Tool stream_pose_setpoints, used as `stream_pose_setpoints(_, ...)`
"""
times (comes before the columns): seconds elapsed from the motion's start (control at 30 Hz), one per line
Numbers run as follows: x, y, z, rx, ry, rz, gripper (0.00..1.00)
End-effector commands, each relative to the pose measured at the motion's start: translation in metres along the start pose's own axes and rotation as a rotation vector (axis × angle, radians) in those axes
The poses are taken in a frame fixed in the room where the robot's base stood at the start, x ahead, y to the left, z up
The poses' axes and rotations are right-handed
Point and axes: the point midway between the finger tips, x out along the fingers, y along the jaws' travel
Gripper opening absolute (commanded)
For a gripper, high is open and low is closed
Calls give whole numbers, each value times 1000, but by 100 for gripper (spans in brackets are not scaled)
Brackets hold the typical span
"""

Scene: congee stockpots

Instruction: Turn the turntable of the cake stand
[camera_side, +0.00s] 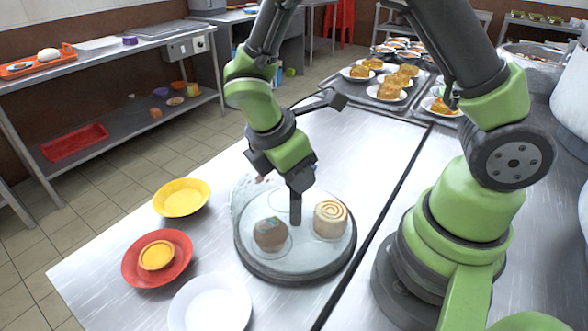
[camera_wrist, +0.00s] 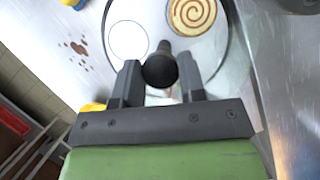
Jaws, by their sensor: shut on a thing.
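The cake stand's round turntable (camera_side: 325,262) has a pale top and a dark rim and sits on the steel table. A dark upright knob (camera_side: 295,208) stands on it. A brown cake (camera_side: 270,234) is at its front left and a swirl roll (camera_side: 330,217) at its right; the roll also shows in the wrist view (camera_wrist: 195,14). My gripper (camera_side: 299,182) points down over the turntable. In the wrist view its fingers (camera_wrist: 160,84) are on both sides of the knob's round dark top (camera_wrist: 160,66), shut on it.
Left of the stand are a yellow bowl (camera_side: 181,198), a red plate (camera_side: 135,272) with a small yellow bowl (camera_side: 156,256), and a white bowl (camera_side: 211,305). Trays with plated food (camera_side: 388,92) stand at the back. Brown spots (camera_wrist: 78,49) show beside the turntable.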

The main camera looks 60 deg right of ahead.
Motion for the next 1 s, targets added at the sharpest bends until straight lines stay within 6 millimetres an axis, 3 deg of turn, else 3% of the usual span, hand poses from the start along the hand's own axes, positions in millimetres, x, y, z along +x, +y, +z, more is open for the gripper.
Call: stream_pose_setpoints(1.0,-1,-1,0,-462,1,195,0)
